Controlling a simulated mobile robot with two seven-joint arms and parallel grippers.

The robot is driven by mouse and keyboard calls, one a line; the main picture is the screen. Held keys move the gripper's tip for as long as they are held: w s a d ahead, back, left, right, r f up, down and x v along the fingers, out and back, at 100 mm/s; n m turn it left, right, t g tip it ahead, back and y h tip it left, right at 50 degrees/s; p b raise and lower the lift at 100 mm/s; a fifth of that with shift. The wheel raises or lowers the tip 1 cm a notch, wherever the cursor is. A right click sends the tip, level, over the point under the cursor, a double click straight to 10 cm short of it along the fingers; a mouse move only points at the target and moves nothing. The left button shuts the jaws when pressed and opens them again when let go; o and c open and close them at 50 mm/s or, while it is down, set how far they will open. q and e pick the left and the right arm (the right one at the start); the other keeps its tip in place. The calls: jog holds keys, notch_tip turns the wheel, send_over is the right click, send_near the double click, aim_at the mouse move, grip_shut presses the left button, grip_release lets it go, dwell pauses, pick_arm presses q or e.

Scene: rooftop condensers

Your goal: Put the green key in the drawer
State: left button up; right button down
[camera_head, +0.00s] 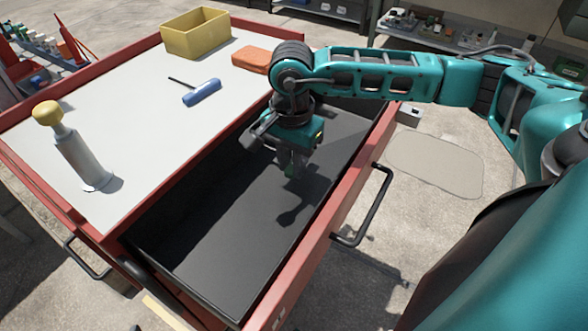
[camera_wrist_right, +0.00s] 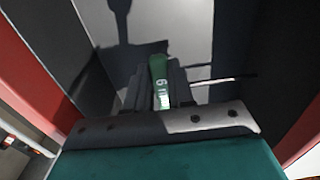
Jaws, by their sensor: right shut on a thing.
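The drawer (camera_head: 215,235) of the red cabinet is pulled open. Its inside is dark and its floor looks empty apart from shadows. My right gripper (camera_head: 292,168) reaches down over the far half of the drawer, within its walls. In the right wrist view my right gripper (camera_wrist_right: 158,95) is shut on the green key (camera_wrist_right: 158,72), which has pale markings on it. Most of the key's far part is hidden between the fingers. Shadows of the gripper fall on the drawer floor, so the key appears to be held above it. My left gripper is not in view.
On the pale cabinet top are a yellow bin (camera_head: 196,38), an orange block-like item (camera_head: 252,60), a blue-handled tool (camera_head: 202,92) and a grey cylinder with a yellow knob (camera_head: 80,160). The drawer's red front wall carries a black handle (camera_head: 372,215). The near drawer half is free.

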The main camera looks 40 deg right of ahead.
jog(key=shift+w+d, duration=0.1)
jog(key=shift+d, duration=0.25)
jog(key=shift+f, duration=0.2)
jog(key=shift+f+b, duration=0.3)
jog(key=shift+f, duration=1.25)
jog(key=shift+f, duration=0.2)
jog(key=c, duration=1)
grip_release()
jog(key=shift+r, duration=0.2)
